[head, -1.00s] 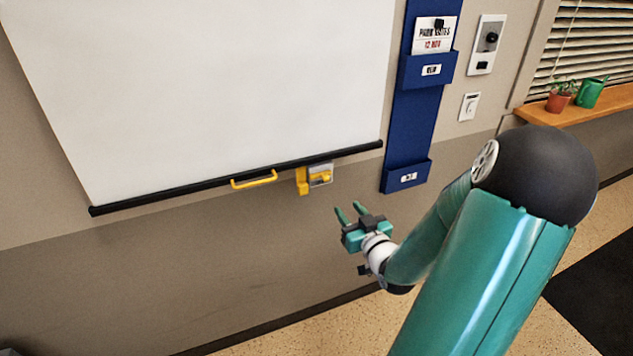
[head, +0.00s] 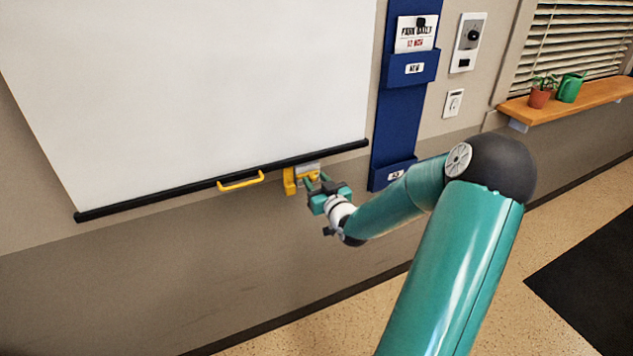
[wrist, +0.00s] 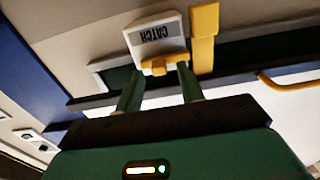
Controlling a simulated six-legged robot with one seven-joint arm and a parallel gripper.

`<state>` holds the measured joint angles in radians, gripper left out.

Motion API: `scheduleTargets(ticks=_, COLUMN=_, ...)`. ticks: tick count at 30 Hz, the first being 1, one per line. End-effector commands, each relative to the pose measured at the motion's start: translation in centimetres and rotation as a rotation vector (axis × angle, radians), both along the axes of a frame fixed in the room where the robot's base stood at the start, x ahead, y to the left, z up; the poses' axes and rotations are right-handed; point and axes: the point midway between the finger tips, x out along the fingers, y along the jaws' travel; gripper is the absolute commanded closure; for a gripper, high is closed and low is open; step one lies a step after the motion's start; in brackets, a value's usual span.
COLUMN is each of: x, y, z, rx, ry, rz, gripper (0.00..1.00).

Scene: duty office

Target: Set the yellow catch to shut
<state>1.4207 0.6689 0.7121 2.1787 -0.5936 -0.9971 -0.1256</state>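The yellow catch (wrist: 160,65) is a small lever on a pale plate (wrist: 150,33) lettered CATCH, which appears upside down in the wrist view. A yellow upright piece (wrist: 205,38) stands beside the plate; it also shows in the head view (head: 290,181), under the screen's bottom bar. My gripper (wrist: 157,80) is open, its two green fingers apart, with the lever at and just beyond the fingertips. In the head view my gripper (head: 317,181) is right at the catch and partly hides it. I cannot tell whether the fingers touch the lever.
The white screen (head: 190,80) hangs above, with a black bottom bar (head: 130,206) and a yellow handle (head: 240,181) left of the catch. A blue wall holder (head: 400,120) is close on the right. The wall below is clear.

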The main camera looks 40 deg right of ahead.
Motion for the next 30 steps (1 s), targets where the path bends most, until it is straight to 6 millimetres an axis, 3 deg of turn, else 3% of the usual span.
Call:
scheduleTargets(ticks=9, x=0.3, y=-0.1, z=0.0, rx=-0.001, ry=0.000, rz=0.000, gripper=0.64)
scheduleTargets(ticks=15, x=0.3, y=-0.1, z=0.0, rx=-0.001, ry=0.000, rz=0.000, gripper=1.00)
scheduleTargets(ticks=22, x=0.4, y=0.2, z=0.0, rx=0.000, ry=0.000, rz=0.001, gripper=1.00)
scheduleTargets(ticks=30, x=1.3, y=3.2, z=0.0, rx=0.000, ry=0.000, rz=0.004, gripper=1.00)
